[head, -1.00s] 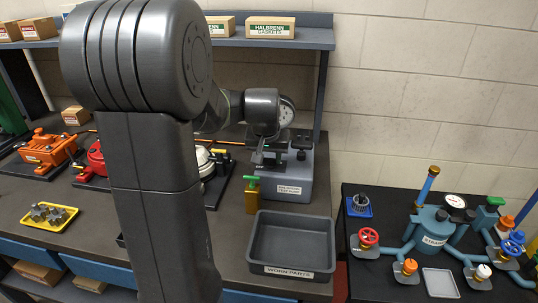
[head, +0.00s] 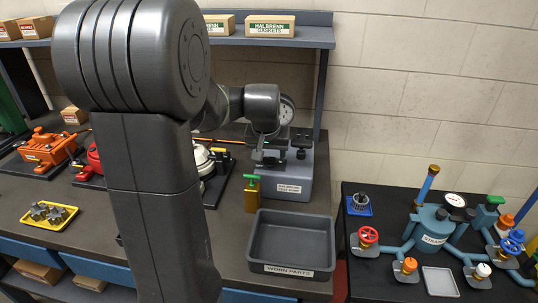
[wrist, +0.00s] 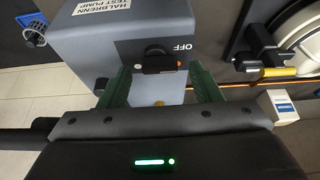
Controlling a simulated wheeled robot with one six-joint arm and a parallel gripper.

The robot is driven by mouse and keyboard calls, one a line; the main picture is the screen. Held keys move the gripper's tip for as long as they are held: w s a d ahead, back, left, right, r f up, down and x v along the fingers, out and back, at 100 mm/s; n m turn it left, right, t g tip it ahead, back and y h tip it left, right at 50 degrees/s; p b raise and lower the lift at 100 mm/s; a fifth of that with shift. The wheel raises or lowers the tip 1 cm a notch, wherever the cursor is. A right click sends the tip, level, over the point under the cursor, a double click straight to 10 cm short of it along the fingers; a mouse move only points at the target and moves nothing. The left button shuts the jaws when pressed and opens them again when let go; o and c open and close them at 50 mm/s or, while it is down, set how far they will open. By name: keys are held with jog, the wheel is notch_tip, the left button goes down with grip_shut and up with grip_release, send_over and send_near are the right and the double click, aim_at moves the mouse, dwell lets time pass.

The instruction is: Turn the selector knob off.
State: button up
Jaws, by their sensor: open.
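The grey test pump (head: 290,184) stands on the bench, right of centre in the head view. In the wrist view its face (wrist: 75,50) is close, with a black selector knob (wrist: 155,62) and an OFF mark (wrist: 182,45) to the knob's upper right. The knob's bar lies roughly sideways in that view, with a small orange mark at its right end. My gripper (wrist: 160,75) is open, one green finger on either side of the knob. I cannot tell whether either finger touches it. In the head view my gripper (head: 268,158) is at the pump, and the knob is hidden.
A round gauge (head: 287,110) is behind my wrist. A white domed part (wrist: 300,40) with a yellow-ended handle lies right of the pump in the wrist view.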

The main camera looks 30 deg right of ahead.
jog(key=v, duration=1.3)
jog(key=shift+f, duration=0.1)
jog(key=x, duration=1.3)
jog(key=shift+w+d+f, duration=0.1)
jog(key=shift+f, duration=0.15)
